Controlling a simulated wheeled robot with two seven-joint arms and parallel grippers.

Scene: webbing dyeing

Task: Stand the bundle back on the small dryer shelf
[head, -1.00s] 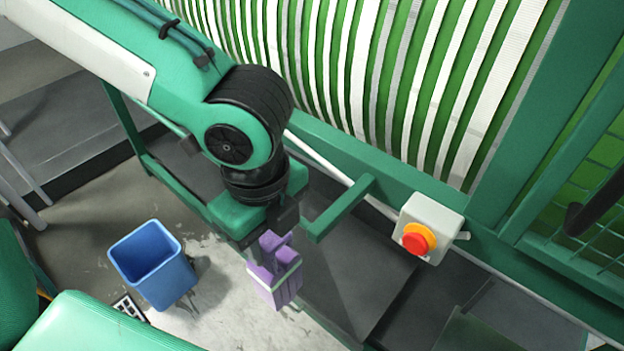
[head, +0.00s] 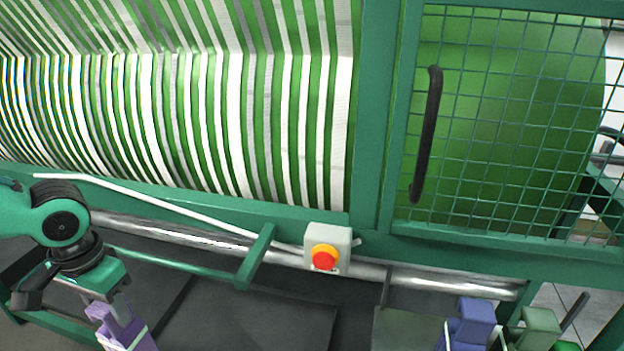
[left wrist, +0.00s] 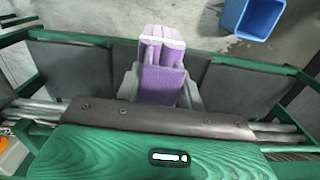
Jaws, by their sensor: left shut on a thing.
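My left gripper (head: 104,302) is at the lower left of the head view, shut on a purple bundle (head: 124,330) with a pale band. The bundle's lower end is cut off by the picture's edge. In the left wrist view the same bundle (left wrist: 163,62) sits between the two grey fingers, its end pointing away from the wrist. A blue bundle (head: 472,325) and a green bundle (head: 540,328) stand at the bottom right of the head view. What they stand on is mostly hidden, so I cannot tell whether it is the small dryer shelf. My right gripper is not in view.
The green machine frame (head: 378,120) carries white webbing over a green drum. A mesh door (head: 510,110) with a black handle is at right. A grey box with a red button (head: 324,258) and a green bracket (head: 256,258) stick out. A blue bin (left wrist: 252,16) stands on the floor.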

